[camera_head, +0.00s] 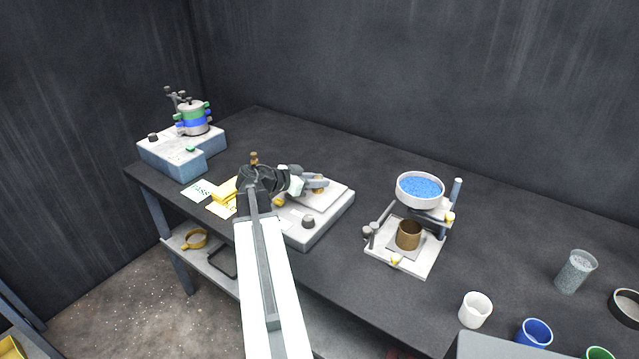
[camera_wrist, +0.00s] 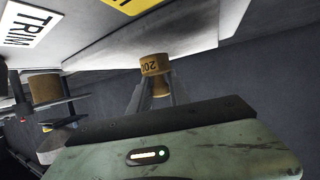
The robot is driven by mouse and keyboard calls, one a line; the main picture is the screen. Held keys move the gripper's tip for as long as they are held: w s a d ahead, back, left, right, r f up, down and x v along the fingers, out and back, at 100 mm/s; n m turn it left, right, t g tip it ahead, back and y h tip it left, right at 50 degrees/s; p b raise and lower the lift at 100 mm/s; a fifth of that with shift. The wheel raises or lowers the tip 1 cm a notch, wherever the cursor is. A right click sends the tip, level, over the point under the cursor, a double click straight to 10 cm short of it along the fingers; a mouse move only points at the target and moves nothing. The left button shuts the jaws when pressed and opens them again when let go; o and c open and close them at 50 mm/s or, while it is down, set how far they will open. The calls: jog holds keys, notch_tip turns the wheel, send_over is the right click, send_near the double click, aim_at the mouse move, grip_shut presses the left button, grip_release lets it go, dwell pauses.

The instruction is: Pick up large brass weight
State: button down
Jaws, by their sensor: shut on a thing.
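The brass weight (camera_wrist: 155,66), marked with digits that look like "200", is between the two fingers of my gripper (camera_wrist: 157,92) in the wrist view. The fingers are shut on its narrower knob. In the head view my gripper (camera_head: 315,183) is over the pale pan of the balance (camera_head: 328,226), and a small brass patch of the weight (camera_head: 319,189) shows between the fingers. I cannot tell whether the weight touches the pan. A small brass piece (camera_head: 254,158) shows just behind my arm.
A stand with a blue-filled bowl (camera_head: 420,187) and a brown cup (camera_head: 409,234) is right of the balance. A sieve machine (camera_head: 193,118) is at the far left. Yellow and white cards (camera_head: 199,190) lie left of my arm. A white cup (camera_head: 475,309) stands front right.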

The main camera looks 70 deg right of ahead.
aim_at(318, 177)
notch_tip(318, 177, up, 10)
jog(key=p, duration=1)
